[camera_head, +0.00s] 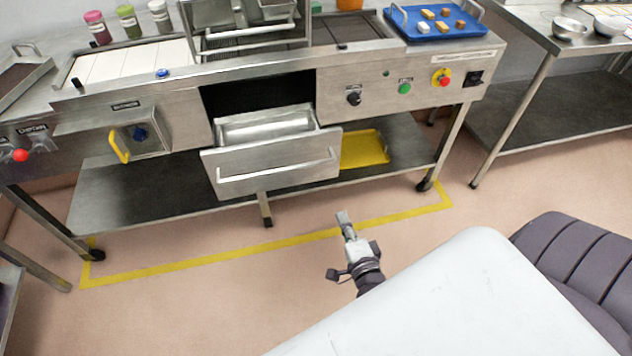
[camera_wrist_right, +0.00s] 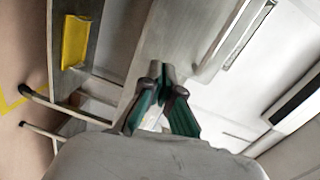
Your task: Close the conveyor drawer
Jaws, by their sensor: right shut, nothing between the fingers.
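The conveyor drawer (camera_head: 272,163) is a stainless steel drawer with a bar handle (camera_head: 277,174). It stands pulled out from the dark opening in the conveyor's front, and its inside shows from above. In the right wrist view the drawer front (camera_wrist_right: 154,55) and its handle (camera_wrist_right: 226,42) fill the upper middle, turned on their side. My right gripper (camera_head: 343,216) is shut and empty, in front of the drawer and toward its right end. Its fingertips (camera_wrist_right: 163,72) show against the drawer front in the wrist view; I cannot tell whether they touch it. My left gripper is not in view.
The conveyor's lower shelf (camera_head: 150,200) holds a yellow tray (camera_head: 365,149) right of the drawer. A small box with a yellow handle (camera_head: 119,146) juts out at left. A blue tray (camera_head: 437,22) with several pieces sits on top. The floor in front is clear.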

